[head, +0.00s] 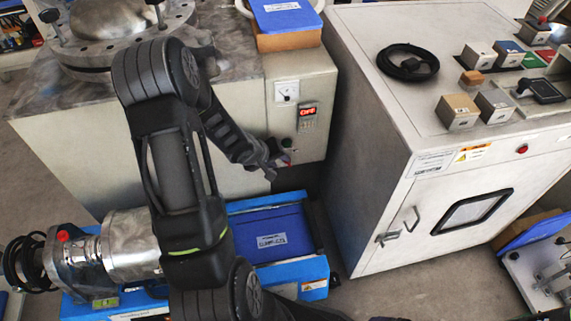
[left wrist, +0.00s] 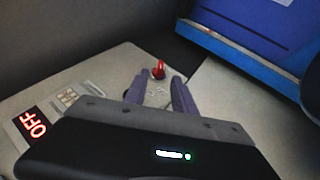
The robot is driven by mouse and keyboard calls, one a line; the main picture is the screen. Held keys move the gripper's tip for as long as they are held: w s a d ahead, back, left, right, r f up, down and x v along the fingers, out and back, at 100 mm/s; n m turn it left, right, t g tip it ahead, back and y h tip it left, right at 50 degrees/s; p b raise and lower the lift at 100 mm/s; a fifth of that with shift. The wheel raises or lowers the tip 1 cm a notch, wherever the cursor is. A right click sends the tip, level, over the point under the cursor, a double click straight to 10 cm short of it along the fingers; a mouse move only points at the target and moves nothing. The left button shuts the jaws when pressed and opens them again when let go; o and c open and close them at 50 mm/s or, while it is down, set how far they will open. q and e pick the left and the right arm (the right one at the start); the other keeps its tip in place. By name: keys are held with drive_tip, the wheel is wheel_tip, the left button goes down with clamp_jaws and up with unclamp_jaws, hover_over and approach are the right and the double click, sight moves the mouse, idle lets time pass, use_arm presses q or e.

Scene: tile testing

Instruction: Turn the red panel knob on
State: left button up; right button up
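The red panel knob (left wrist: 158,70) sticks out of the pale control panel (left wrist: 105,88) in the left wrist view. In the head view the panel (head: 311,146) is on the front of the left machine, and the knob is mostly hidden by my gripper. My left gripper (head: 278,162) is at the panel's lower part. In the left wrist view its two fingers (left wrist: 158,86) are apart with nothing between them. The knob shows just beyond the fingertips, roughly in line with the gap. The panel display (left wrist: 38,124) reads OFF in red. My right gripper is not in view.
A large white cabinet (head: 385,160) with a door handle stands close to the right. A gauge (head: 287,91) sits above the display. A narrow gap separates the two machines.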

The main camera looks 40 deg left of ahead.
sight(286, 163)
use_arm(q)
drive_tip(key=b+x, duration=0.3)
drive_tip(key=x, duration=0.3)
drive_tip(key=shift+w+f, duration=0.1)
drive_tip(key=shift+f, duration=0.1)
clamp_jaws()
